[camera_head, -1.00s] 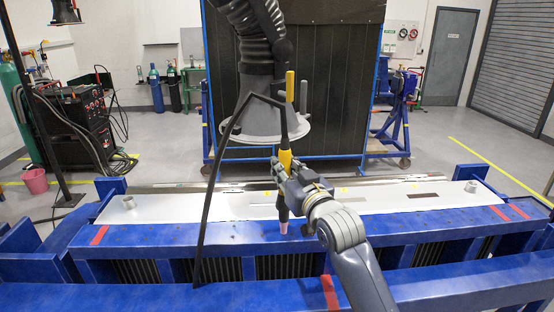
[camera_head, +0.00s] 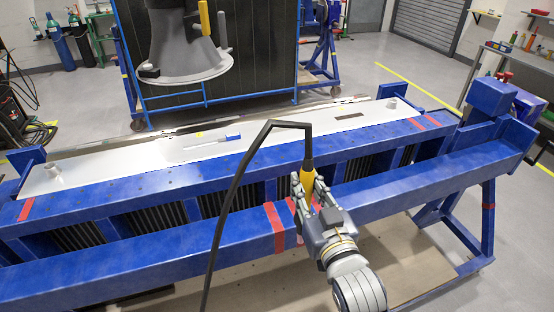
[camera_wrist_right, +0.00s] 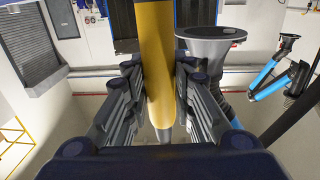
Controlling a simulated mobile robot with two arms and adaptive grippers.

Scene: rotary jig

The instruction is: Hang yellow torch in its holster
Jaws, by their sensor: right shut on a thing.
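The yellow torch (camera_head: 308,180) stands roughly upright in my right gripper (camera_head: 309,190), above the blue beam at the front of the jig. In the right wrist view the torch (camera_wrist_right: 157,60) runs between the two fingers of the gripper (camera_wrist_right: 158,90), which are shut on it from both sides. A black cable (camera_head: 238,180) leaves the torch's top, bends left and drops past the lower edge. The torch's lower end is hidden behind the hand in the head view. I cannot make out the holster in either view. My left gripper is not in view.
The blue jig frame (camera_head: 150,225) bears a long pale plate (camera_head: 110,168). A grey extraction hood (camera_head: 188,62) with a yellow handle (camera_head: 204,17) hangs behind it. A workbench (camera_head: 525,62) with several small items stands at the far right. Floor is clear behind the jig at right.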

